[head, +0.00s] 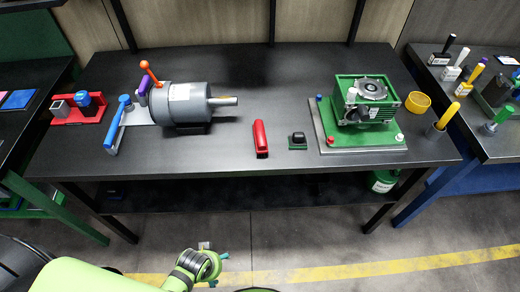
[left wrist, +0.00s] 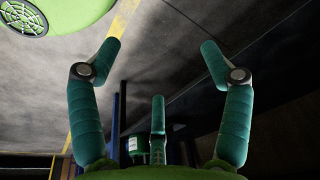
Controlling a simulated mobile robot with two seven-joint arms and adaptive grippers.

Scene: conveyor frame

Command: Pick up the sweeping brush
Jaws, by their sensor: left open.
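No object shows clear bristles, so I cannot tell for certain which is the sweeping brush. A long blue tool (head: 119,125) lies slantwise on the left of the black table, beside the grey motor. A short red block-like item (head: 260,139) lies at the table's front middle. A yellow-handled item (head: 447,115) stands in a dark cup at the right edge. My left gripper (head: 218,270) is low in front of the table, over the floor, apart from all of these. In the left wrist view its teal fingers (left wrist: 160,53) are spread and empty. My right gripper is not in view.
The black table (head: 235,180) also bears a grey motor (head: 183,106), a green machine (head: 362,105) on a grey plate, a small green-and-black piece (head: 298,140) and a yellow ring (head: 417,102). More benches flank it. The table's centre back is clear.

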